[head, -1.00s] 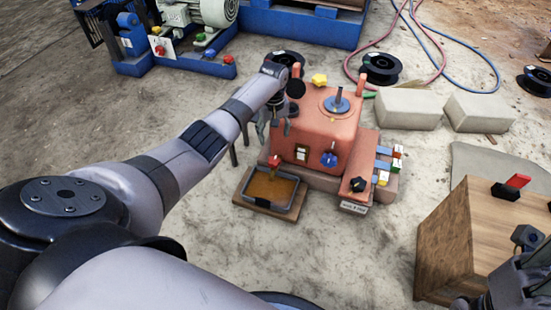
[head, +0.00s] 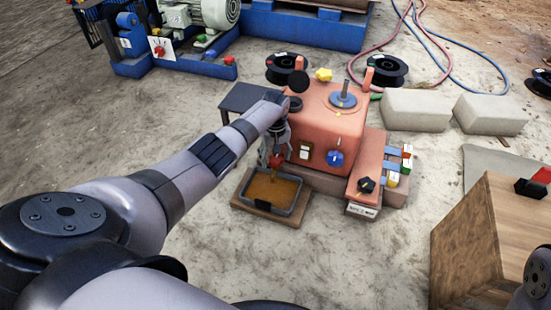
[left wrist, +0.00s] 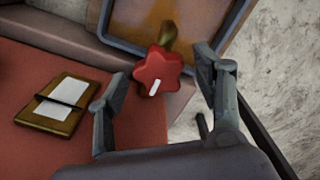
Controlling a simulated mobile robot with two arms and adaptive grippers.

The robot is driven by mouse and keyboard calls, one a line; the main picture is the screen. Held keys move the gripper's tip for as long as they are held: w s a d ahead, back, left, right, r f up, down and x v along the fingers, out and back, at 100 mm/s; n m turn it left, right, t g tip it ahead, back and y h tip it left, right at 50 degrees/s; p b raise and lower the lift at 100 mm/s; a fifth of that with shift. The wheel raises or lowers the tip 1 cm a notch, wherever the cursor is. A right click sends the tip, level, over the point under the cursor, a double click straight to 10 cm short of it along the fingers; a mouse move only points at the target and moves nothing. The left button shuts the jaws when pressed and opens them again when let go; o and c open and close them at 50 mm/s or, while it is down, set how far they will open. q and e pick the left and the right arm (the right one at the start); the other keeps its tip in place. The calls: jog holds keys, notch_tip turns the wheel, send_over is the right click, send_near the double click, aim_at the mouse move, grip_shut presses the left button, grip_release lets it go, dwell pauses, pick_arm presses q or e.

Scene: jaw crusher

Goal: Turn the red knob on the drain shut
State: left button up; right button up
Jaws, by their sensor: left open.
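The red knob (left wrist: 158,72) is star-shaped with a white mark, and sits on a brass drain fitting (left wrist: 168,36) in the left wrist view. In the head view the red knob (head: 277,160) shows at the lower left of the orange machine housing (head: 330,122), above a grey tray of brown liquid (head: 270,191). My left gripper (left wrist: 160,92) is open, its two fingers on either side of the knob with gaps visible; I cannot tell whether either touches it. In the head view my left gripper (head: 275,150) hangs just over the knob. My right gripper is not clearly visible.
A blue knob (head: 335,158) and a small brass-framed plate (head: 305,151) are on the housing's front. A black knob (head: 367,185) stands to the right. A wooden box (head: 470,240) is at the right. Bare ground lies in front of the tray.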

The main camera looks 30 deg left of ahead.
pick_arm(q)
jog(key=c, duration=1.1)
jog(key=shift+c, duration=0.2)
jog(key=shift+m, duration=0.3)
jog(key=m+p, duration=0.1)
jog(key=m, duration=0.2)
jog(key=shift+d+r+m, duration=0.1)
jog(key=shift+m, duration=0.2)
jog(key=m, duration=0.4)
jog(key=shift+w+m+p, duration=0.1)
jog(key=shift+m+p, duration=0.2)
jog(key=shift+p, duration=0.1)
jog(key=m, duration=0.4)
jog(key=shift+m, duration=0.3)
jog(key=shift+d+m, duration=0.1)
jog(key=shift+m, duration=2.1)
